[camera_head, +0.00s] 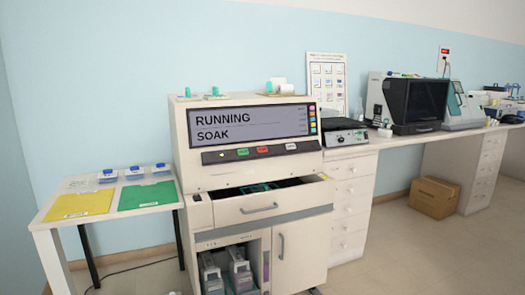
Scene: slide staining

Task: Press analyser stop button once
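The analyser (258,185) is a cream floor-standing cabinet in the middle of the head view. Its display (248,123) reads "RUNNING SOAK". A dark control strip below the display carries a green button (242,152), a red button (263,150) and a pale button (291,147). The red one looks like the stop button, but its label is too small to read. My gripper is not in view.
A drawer (230,209) in the analyser's front stands partly open below the buttons. A white table (147,209) with yellow and green mats stands left. A bench with instruments (420,100) runs right, with a cardboard box (435,197) on the floor.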

